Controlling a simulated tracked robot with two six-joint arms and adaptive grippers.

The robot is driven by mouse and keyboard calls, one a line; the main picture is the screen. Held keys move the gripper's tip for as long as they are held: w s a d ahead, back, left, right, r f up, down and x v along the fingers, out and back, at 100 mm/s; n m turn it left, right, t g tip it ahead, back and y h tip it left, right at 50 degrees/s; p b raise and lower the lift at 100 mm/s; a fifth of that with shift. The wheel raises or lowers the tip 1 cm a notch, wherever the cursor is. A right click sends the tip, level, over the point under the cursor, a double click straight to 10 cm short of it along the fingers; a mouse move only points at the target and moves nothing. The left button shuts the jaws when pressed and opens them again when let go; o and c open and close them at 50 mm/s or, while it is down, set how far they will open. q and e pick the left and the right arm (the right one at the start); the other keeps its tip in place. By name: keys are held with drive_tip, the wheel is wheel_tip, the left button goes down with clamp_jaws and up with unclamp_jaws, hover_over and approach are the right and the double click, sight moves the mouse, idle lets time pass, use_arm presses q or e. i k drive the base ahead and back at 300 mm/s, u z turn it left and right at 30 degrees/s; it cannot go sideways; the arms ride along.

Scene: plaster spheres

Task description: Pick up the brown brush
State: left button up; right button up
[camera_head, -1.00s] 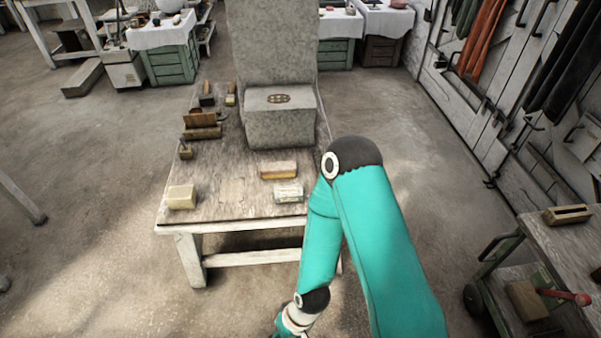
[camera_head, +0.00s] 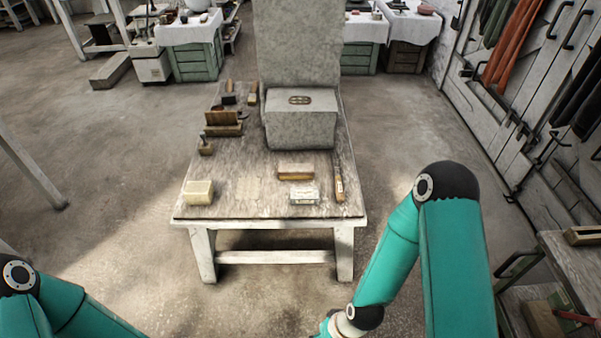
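A wooden table (camera_head: 262,208) stands ahead. I cannot tell for certain which thing on it is the brown brush. A brown-topped block with a yellowish lower part (camera_head: 295,172) lies near the front right. A slim tool with an orange-brown handle (camera_head: 339,184) lies at the right edge. Two small brown-handled tools, one dark-headed (camera_head: 229,95) and one yellowish (camera_head: 252,94), lie at the back left. My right arm reaches down at the lower right, in front of the table; its gripper is cut off below the frame. My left arm shows at the lower left, its gripper out of view.
A large grey stone block (camera_head: 302,128) stands on the table's back half. A pale block (camera_head: 199,192), a whitish box (camera_head: 304,195) and a brown holder (camera_head: 222,122) are also on the table. A cart (camera_head: 565,250) stands at the right. The floor left of the table is clear.

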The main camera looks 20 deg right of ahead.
sight(285, 172)
drive_tip(key=u, duration=0.05)
drive_tip(key=i, duration=1)
drive_tip(key=z, duration=0.05)
